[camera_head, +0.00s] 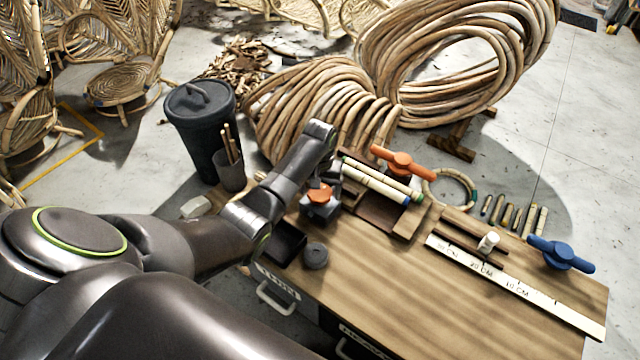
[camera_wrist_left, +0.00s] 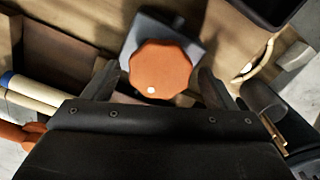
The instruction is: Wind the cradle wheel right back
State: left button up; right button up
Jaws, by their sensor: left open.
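The cradle wheel is an orange, many-sided knob (camera_head: 320,194) on a grey block at the left part of the bench. In the left wrist view the wheel (camera_wrist_left: 160,68) shows from above, with a white dot near its lower edge. My left gripper (camera_wrist_left: 158,75) is open, with one finger on each side of the wheel. Gaps show between the fingers and the wheel, and I cannot tell the height between them. In the head view my left arm reaches over from the left, and its fingers are hard to make out. My right gripper is not in view.
Pale rattan poles (camera_head: 376,181) lie beside the wheel, near an orange T-handle (camera_head: 402,162). A blue handle (camera_head: 561,253) and a ruler strip (camera_head: 515,285) are at right. A dark round piece (camera_head: 316,256) sits in front. A cup of sticks (camera_head: 229,172) stands behind my arm.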

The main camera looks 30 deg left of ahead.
aim_at(320, 192)
pick_arm(q)
jog(key=shift+r, duration=0.3)
notch_tip(320, 192, up, 17)
jog(key=p, duration=0.5)
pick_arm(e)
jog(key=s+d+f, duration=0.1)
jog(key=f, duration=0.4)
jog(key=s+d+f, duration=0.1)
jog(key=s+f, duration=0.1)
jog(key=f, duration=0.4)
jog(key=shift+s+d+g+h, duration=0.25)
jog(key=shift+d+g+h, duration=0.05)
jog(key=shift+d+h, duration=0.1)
pick_arm(q)
jog(key=shift+f, duration=0.1)
